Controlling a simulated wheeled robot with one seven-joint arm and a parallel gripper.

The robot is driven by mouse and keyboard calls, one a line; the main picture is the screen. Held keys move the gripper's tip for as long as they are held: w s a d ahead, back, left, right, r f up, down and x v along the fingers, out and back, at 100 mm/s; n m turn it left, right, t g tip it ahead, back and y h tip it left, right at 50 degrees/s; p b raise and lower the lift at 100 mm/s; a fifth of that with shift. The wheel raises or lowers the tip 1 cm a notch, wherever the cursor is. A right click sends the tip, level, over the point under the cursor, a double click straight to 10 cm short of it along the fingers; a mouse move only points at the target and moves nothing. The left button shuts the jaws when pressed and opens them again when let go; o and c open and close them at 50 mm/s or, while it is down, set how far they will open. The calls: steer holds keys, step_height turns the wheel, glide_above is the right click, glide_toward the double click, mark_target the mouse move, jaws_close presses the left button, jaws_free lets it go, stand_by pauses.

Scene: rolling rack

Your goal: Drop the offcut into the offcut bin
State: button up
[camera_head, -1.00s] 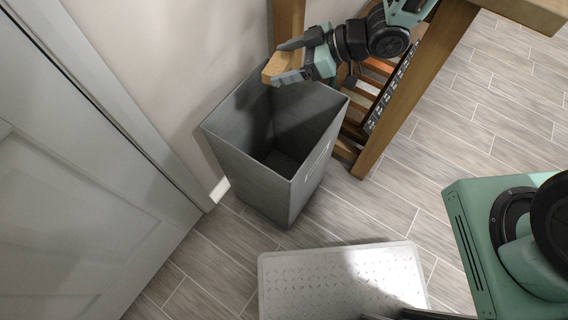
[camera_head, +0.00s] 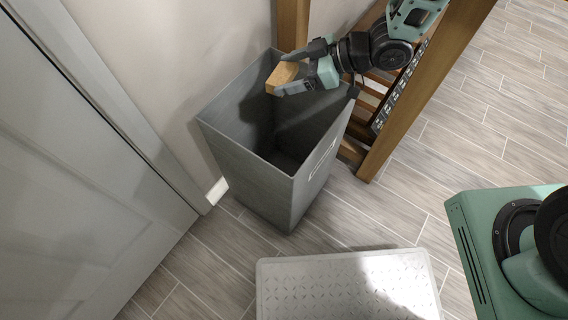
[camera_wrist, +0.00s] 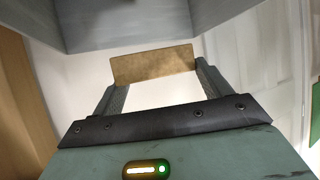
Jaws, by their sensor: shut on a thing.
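The offcut (camera_head: 281,76), a small tan wooden block, is held between the two fingers of my gripper (camera_head: 294,72). In the wrist view the offcut (camera_wrist: 153,65) spans the gap between the fingertips. The offcut bin (camera_head: 243,166) is a tall grey open-topped box on the floor. In the head view my gripper and the offcut appear over the back part of its opening; how high above the rim they are is hard to tell. The part of the bin's inside that shows looks dark and empty.
A wooden bench leg (camera_head: 420,95) and slatted shelf stand right of the bin. A grey panelled door (camera_head: 80,190) and a wall are at left. A light textured step or platform (camera_head: 345,287) lies in front.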

steer(key=o, duration=1)
steer(key=shift+d+r, duration=0.1)
steer(key=p+v, duration=0.3)
steer(key=v, duration=0.9)
